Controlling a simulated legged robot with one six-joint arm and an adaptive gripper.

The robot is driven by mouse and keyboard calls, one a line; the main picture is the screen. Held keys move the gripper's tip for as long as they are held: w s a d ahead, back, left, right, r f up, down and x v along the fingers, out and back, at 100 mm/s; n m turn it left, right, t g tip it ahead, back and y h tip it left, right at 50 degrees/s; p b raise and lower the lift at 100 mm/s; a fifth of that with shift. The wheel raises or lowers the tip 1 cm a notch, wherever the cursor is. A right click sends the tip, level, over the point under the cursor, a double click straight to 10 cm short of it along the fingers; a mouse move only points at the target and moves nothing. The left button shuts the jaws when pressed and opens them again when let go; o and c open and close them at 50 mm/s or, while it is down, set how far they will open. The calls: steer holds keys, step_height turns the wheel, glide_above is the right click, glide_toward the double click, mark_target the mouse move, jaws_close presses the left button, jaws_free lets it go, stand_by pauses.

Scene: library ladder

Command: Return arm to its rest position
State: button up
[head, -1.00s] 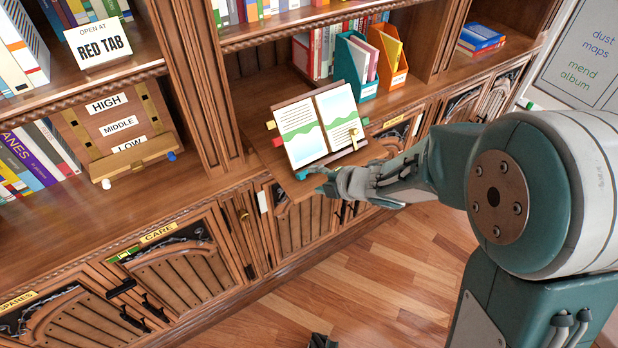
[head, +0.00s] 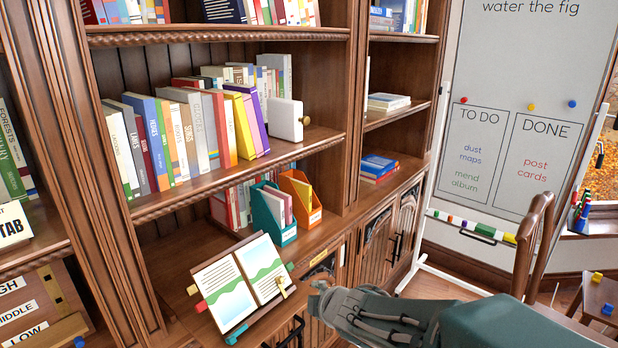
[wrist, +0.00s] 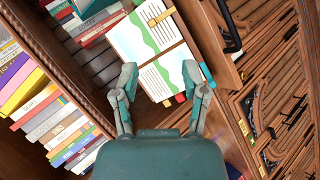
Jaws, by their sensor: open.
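My gripper (wrist: 160,78) is open, its two teal-grey fingers apart with nothing gripped between them. In the wrist view an open album (wrist: 153,50) with a green band across its pages lies just beyond the fingertips. The fingertips are hard to make out there.
A teal file box (head: 274,218) and an orange file box (head: 301,202) stand behind the album. Shelved books (head: 190,135) are above. A whiteboard (head: 525,120) stands at the right, with a wooden chair (head: 530,245) in front. Cabinet doors (head: 375,250) run below the counter.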

steer(key=s+d+r+m+h, duration=0.55)
steer(key=s+d+m, duration=0.35)
steer(key=d+m, duration=0.3)
steer(key=s+d+m+g+y, duration=0.1)
steer(key=s+m+g, duration=0.3)
steer(key=s, duration=0.9)
steer(key=d+m, duration=0.1)
steer(key=m, duration=0.2)
steer(key=shift+s+r, duration=0.2)
steer(key=shift+s, duration=0.1)
